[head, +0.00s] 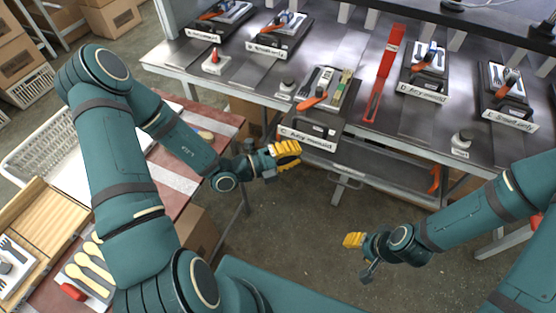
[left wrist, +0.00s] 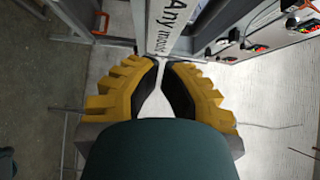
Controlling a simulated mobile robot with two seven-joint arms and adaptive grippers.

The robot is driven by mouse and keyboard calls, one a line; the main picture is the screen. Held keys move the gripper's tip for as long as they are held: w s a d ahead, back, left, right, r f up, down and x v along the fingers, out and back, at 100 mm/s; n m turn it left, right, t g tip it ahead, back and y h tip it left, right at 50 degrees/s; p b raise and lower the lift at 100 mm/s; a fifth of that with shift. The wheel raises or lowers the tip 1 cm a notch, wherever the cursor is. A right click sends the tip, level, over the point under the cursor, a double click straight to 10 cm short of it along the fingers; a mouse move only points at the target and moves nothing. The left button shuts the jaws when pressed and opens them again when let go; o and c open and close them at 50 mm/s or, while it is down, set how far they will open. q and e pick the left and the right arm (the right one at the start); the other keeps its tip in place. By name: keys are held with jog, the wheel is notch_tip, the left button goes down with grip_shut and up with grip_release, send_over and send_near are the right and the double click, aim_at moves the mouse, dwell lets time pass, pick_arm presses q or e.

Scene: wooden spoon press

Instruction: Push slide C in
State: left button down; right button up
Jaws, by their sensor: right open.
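A black slide (head: 312,118) labelled "Any mould" sticks out past the front edge of the bench in the middle of the head view. It carries utensil-shaped pieces and a red-orange handle (head: 312,99). I cannot read its letter for sure. My left gripper (head: 287,155) is shut and empty, just in front of and below the slide's white front label (head: 308,138). The left wrist view shows its yellow fingers (left wrist: 161,65) nearly meeting, with the label (left wrist: 166,28) just beyond the tips. Contact cannot be told. My right gripper (head: 354,240) is open and empty over the floor.
Other slides stand farther back on the metal bench (head: 200,60), two at the left (head: 280,32) and two at the right (head: 424,70). A red bar (head: 385,70) lies between. A side table at the left holds wooden spoons (head: 92,265). The floor between my arms is clear.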

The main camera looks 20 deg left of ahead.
aim_at(311, 120)
pick_arm(q)
jog(key=shift+w, duration=1.45)
jog(key=w+p, duration=0.1)
jog(key=w, duration=0.9)
jog(key=shift+d, duration=0.15)
jog(key=shift+s, duration=0.1)
